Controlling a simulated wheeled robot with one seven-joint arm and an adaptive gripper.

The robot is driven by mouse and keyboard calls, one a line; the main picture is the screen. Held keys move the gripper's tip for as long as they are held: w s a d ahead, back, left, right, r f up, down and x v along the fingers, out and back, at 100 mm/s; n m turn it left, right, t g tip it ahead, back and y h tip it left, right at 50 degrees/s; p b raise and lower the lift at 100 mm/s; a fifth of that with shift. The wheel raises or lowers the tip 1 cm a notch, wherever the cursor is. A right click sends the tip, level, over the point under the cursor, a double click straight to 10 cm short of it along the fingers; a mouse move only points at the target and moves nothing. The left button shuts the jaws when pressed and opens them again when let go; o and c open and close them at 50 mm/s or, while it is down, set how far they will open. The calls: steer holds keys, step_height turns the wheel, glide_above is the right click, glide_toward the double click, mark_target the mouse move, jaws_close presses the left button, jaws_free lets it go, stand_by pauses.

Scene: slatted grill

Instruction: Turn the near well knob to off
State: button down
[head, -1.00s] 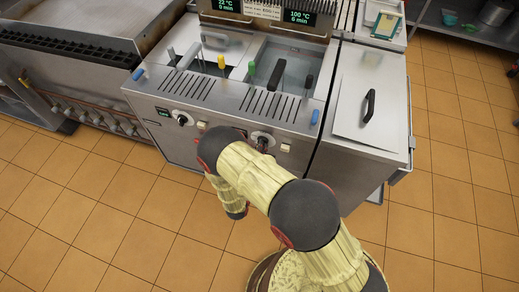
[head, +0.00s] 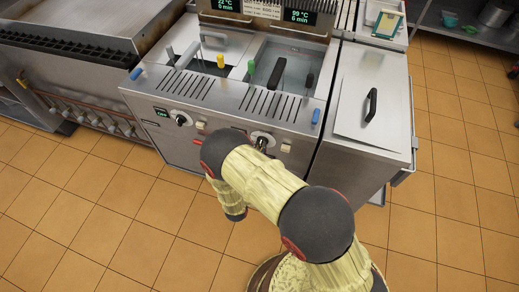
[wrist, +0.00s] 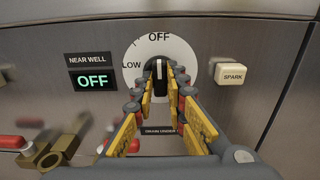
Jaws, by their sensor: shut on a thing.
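The near well knob (wrist: 159,69) is black with a white pointer line, set on a white round dial marked OFF and LOW. Its pointer stands upright, toward the word OFF. The NEAR WELL display (wrist: 94,80), left of the dial, reads OFF in green. My gripper (wrist: 160,78) is shut on the knob, with one finger on each side of it. In the head view, the knob (head: 262,142) shows on the right part of the fryer front. My arm hides the gripper there.
A white SPARK button (wrist: 230,73) sits right of the dial. A brass valve (wrist: 55,150) with red handles is at the lower left. The other knob (head: 182,120) is further left on the fryer front. Tiled floor lies open in front of the fryer.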

steer(key=shift+f, duration=0.15)
stand_by(0.4)
steer(key=c, duration=1.8)
jaws_free()
steer(key=v, duration=1.2)
